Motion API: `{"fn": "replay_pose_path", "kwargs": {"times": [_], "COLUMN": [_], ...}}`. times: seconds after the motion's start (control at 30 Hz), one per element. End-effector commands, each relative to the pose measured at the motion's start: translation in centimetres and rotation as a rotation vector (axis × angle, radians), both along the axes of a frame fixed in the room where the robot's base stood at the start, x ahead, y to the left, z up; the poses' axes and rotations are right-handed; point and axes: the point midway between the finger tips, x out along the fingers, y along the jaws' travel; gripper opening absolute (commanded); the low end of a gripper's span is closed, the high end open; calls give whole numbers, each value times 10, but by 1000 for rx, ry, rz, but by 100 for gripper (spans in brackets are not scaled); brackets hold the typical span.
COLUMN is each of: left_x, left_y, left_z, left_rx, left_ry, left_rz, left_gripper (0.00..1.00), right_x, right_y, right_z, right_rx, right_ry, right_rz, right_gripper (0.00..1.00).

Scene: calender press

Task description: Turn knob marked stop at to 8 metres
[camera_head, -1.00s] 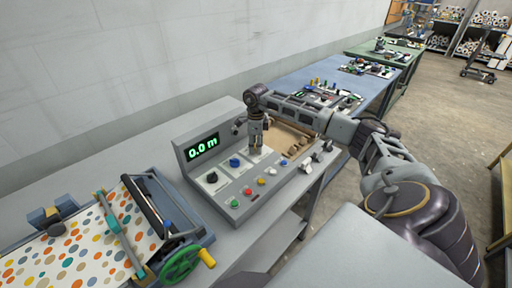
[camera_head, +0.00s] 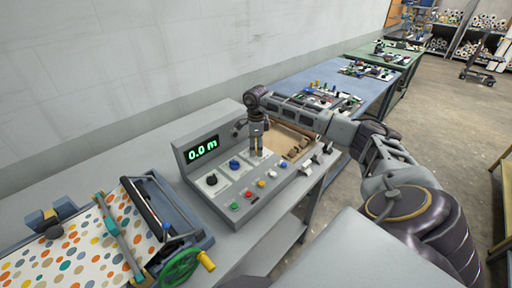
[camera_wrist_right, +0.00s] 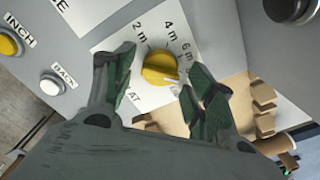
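In the right wrist view the yellow stop-at knob (camera_wrist_right: 160,68) sits on a white label printed 2 m, 4 m and 6 m. A white pointer line on it points to the lower right, past the 6 m mark. The mark it points at is partly covered by a finger. My right gripper (camera_wrist_right: 160,70) is open, with one finger on each side of the knob; gaps show between fingers and knob. In the head view my right gripper (camera_head: 256,150) points down at the grey control panel (camera_head: 215,195) and hides the knob. My left gripper is out of view.
The green display (camera_head: 202,149) reads 0.0 m. A black knob (camera_head: 212,180), a blue knob (camera_head: 234,164) and several coloured buttons are on the panel. The calender press with dotted sheet (camera_head: 75,245) and green handwheel (camera_head: 180,267) stands at the left. A cardboard-coloured tray (camera_head: 283,136) lies behind my gripper.

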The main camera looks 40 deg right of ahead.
Motion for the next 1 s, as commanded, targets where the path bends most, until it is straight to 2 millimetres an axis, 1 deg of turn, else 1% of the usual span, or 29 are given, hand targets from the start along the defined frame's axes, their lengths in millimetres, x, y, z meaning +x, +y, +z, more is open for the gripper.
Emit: {"fn": "replay_pose_path", "kwargs": {"times": [0.33, 0.53, 0.67, 0.77, 1.0], "left_x": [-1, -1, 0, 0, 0], "left_y": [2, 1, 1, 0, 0], "left_z": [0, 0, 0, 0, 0], "left_rx": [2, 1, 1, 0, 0], "left_ry": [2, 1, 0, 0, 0], "left_rz": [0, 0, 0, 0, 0], "left_gripper": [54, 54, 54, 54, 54], "right_x": [0, 0, 0, 0, 0], "right_y": [0, 0, 0, 0, 0], "right_z": [0, 10, 23, 37, 73], "right_rx": [1, 1, 1, 0, 0], "right_ry": [2, 1, -1, 0, -1], "right_rz": [0, 1, 1, 0, 0], "right_gripper": [57, 57, 57, 57, 57]}}
